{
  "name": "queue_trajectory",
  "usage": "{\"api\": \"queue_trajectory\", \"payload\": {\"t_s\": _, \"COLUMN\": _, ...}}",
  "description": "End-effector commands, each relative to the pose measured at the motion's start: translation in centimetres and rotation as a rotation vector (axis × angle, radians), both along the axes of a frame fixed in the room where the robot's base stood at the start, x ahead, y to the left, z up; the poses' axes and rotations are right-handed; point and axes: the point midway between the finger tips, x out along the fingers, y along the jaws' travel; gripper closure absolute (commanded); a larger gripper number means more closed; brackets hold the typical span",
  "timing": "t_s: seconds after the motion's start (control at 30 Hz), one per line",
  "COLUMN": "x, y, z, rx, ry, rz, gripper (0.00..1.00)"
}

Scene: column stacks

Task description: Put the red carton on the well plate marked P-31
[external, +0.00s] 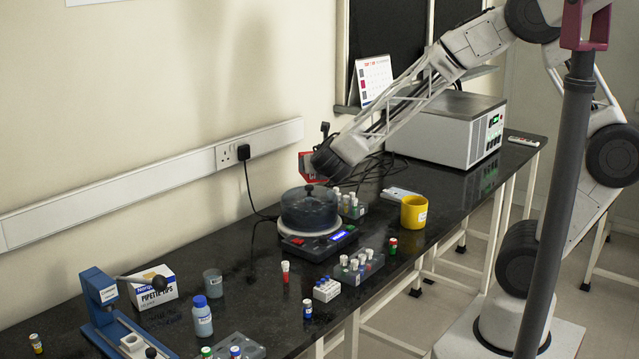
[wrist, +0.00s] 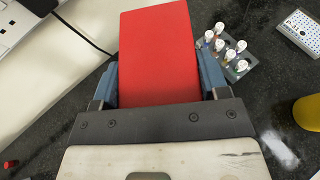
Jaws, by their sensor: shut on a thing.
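The red carton (wrist: 156,50) is held between the two blue fingers of my gripper (wrist: 160,82) in the wrist view. In the external view the carton (external: 306,170) shows at the end of my arm, raised above the bench near the wall, behind the round centrifuge. My gripper (external: 319,165) is largely hidden there by my wrist. A pale well plate (wrist: 303,30) lies on the bench at the upper right of the wrist view, apart from the carton. It appears as a flat pale piece (external: 400,193) in the external view. I cannot read its marking.
A vial rack (wrist: 226,52) stands between the carton and the plate in the wrist view. A yellow mug (external: 414,212) stands close to the plate. The centrifuge (external: 309,210), a grey instrument (external: 450,125) and loose cables are nearby. Several vials and racks occupy the bench front.

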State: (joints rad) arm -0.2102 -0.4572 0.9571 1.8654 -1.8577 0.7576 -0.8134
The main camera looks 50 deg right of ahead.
Motion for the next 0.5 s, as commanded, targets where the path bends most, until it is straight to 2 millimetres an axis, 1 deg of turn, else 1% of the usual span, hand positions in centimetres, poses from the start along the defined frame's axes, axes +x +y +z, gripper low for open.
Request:
{"api": "queue_trajectory", "payload": {"t_s": 0.03, "x": 0.1, "y": -1.3, "z": 0.0, "rx": 0.0, "ry": 0.0, "rz": -0.02, "gripper": 0.59}}
{"api": "queue_trajectory", "payload": {"t_s": 0.1, "x": 0.2, "y": -2.8, "z": 0.0, "rx": 0.0, "ry": 0.0, "rz": -0.043, "gripper": 0.59}}
{"api": "queue_trajectory", "payload": {"t_s": 0.5, "x": 0.1, "y": -11.6, "z": 0.0, "rx": 0.0, "ry": 0.0, "rz": -0.176, "gripper": 0.59}}
